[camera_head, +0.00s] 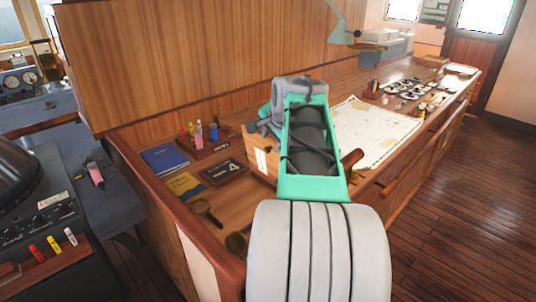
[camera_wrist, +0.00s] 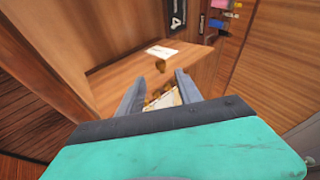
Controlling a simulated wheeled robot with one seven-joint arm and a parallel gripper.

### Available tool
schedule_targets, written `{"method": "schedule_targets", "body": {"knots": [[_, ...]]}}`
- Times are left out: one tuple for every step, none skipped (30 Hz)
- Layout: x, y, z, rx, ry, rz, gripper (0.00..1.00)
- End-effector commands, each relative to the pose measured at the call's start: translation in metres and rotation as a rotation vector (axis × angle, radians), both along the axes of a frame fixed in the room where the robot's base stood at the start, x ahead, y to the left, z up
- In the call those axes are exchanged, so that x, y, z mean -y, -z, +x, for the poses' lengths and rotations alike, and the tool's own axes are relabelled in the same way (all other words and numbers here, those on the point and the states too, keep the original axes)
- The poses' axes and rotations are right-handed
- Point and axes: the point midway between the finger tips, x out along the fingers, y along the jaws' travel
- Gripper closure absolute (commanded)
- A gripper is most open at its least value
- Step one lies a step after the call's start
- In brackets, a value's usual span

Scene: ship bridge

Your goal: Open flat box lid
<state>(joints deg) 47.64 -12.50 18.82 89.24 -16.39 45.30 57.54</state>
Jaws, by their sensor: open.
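A wooden box (camera_head: 256,148) with a white label on its side stands on the wooden desk, partly hidden behind my arm in the head view. In the wrist view a light wooden face (camera_wrist: 115,76) bears a white label (camera_wrist: 163,51) and a small brass piece (camera_wrist: 160,66). My gripper (camera_wrist: 158,87) is open, with its two grey fingers apart close to this face. A pale, multicoloured patch shows between the fingers; I cannot tell what it is. Whether the fingers touch the box or its lid is not clear. In the head view my arm hides the fingertips.
A tray of bottles (camera_head: 206,143), a blue book (camera_head: 165,160), a dark plate (camera_head: 223,171), a yellow booklet (camera_head: 185,186) and a magnifying glass (camera_head: 204,210) lie left of the box. A chart (camera_head: 375,128) lies to the right. The wooden floor (camera_head: 470,200) at right is clear.

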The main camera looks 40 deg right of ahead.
Motion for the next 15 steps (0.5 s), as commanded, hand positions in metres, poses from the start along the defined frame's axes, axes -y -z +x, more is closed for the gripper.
{"method": "schedule_targets", "body": {"knots": [[0.001,0.005,0.005,-0.003,-0.003,0.002,0.59],[0.002,0.009,0.008,-0.004,-0.004,0.003,0.59],[0.005,0.015,0.012,-0.004,-0.004,0.003,0.59],[0.006,0.019,0.016,-0.004,-0.005,0.004,0.59],[0.008,0.024,0.019,-0.004,-0.005,0.002,0.59],[0.011,0.03,0.024,-0.006,-0.005,0.002,0.59],[0.012,0.034,0.026,-0.005,-0.004,0.001,0.59],[0.014,0.037,0.029,-0.004,-0.005,0.001,0.59],[0.016,0.042,0.032,-0.004,-0.006,0.0,0.59],[0.017,0.044,0.034,-0.003,-0.006,-0.001,0.59],[0.018,0.047,0.036,-0.002,-0.006,-0.002,0.59],[0.018,0.049,0.037,-0.003,-0.005,-0.002,0.59],[0.019,0.05,0.038,-0.003,-0.005,-0.002,0.59],[0.019,0.051,0.038,-0.003,-0.005,-0.002,0.59],[0.019,0.052,0.039,-0.002,-0.005,-0.002,0.59]]}}
